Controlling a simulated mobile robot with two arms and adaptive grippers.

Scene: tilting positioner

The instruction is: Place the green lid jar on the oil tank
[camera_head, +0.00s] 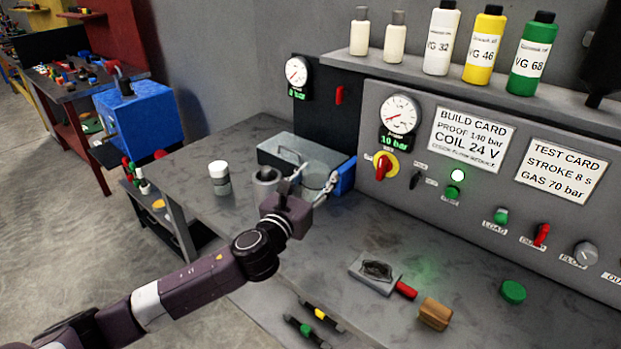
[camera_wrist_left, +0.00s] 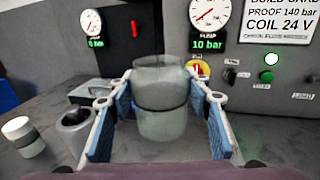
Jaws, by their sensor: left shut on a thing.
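My left gripper (camera_head: 306,186) is shut on a clear glass jar (camera_wrist_left: 162,112), with a blue-padded finger on each side of it. The jar is upright, with a dark band around its middle and no green lid visible on it. It also shows in the head view (camera_head: 318,177), partly behind the gripper. A round green disc like a lid (camera_head: 513,291) lies on the bench at right. A grey metal box (camera_head: 300,152), which may be the oil tank, stands behind the jar against the back panel. My right gripper is not in view.
A grey metal cup (camera_head: 265,180) and a white-lidded jar (camera_head: 219,178) stand left of the gripper. A grey plate with a red handle (camera_head: 376,273) and a wooden block (camera_head: 434,313) lie at front right. Several bottles stand on the shelf (camera_head: 420,68).

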